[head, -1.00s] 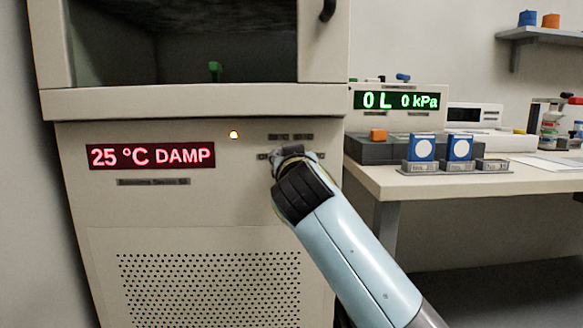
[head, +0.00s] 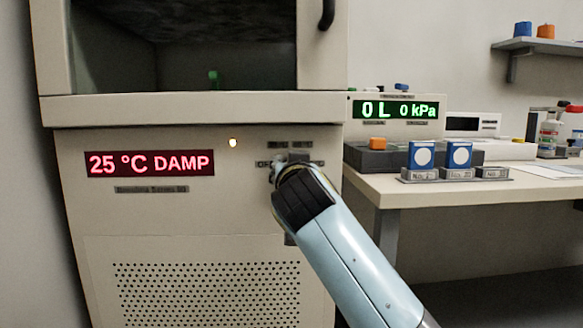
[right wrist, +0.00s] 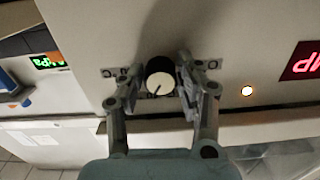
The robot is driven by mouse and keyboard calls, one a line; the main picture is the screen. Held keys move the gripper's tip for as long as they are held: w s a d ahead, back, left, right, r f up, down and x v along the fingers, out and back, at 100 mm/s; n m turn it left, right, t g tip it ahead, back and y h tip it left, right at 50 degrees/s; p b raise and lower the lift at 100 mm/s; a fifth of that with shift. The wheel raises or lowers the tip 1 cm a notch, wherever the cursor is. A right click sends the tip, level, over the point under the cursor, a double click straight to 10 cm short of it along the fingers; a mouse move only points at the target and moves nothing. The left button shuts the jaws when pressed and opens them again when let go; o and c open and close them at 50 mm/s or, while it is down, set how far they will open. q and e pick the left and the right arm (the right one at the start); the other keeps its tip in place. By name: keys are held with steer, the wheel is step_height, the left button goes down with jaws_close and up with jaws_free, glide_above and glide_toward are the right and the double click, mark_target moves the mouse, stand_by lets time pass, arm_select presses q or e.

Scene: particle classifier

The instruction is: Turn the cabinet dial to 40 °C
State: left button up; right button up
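The cabinet dial (right wrist: 160,76) is a round knob with a pale face, a dark rim and a dark pointer line; it shows in the right wrist view. My right gripper (right wrist: 161,72) has its two fingers on either side of the dial. They look open around it, very near its edges; contact cannot be told. In the head view my right gripper (head: 288,165) hides the dial. The cabinet display (head: 150,163) reads 25 °C DAMP in red. My left gripper is in neither view.
A lit lamp (head: 233,142) is on the cabinet panel between display and dial. The cabinet's open chamber (head: 190,45) is above. At right, a bench (head: 470,190) holds a green display (head: 396,109) and blue blocks (head: 422,155).

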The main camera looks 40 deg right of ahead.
steer(key=o, duration=0.3)
steer(key=shift+r, duration=0.1)
